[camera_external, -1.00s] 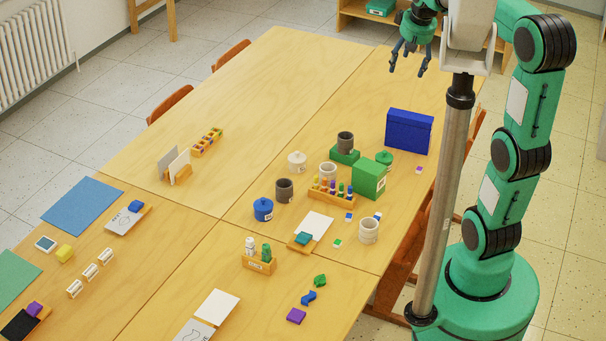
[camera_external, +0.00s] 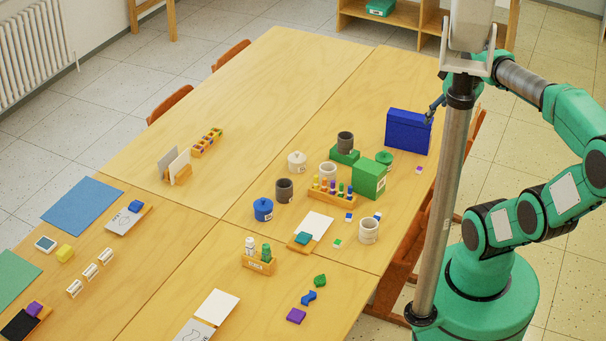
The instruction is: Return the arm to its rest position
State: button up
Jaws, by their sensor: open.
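My arm is bent, with its elbow out to the right and its forearm reaching back left behind my upright column. My gripper (camera_external: 437,104) is mostly hidden by the column. A dark finger shows just left of the column, by the upper right corner of the blue box (camera_external: 408,132). I cannot tell whether it touches the box or is only in front of or behind it. The gripper is open, and I see nothing held in it.
The wooden table (camera_external: 290,85) has a wide clear area at the back. A green box (camera_external: 369,179), a dark cup (camera_external: 284,190), a blue pot (camera_external: 263,209) and a white cup (camera_external: 369,230) stand nearer. A low shelf (camera_external: 405,20) is behind the table.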

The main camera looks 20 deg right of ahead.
jog(key=shift+s+f, duration=0.4)
jog(key=shift+s, duration=0.25)
jog(key=shift+f, duration=0.1)
notch_tip(320, 180, down, 5)
jog(key=b, duration=0.5)
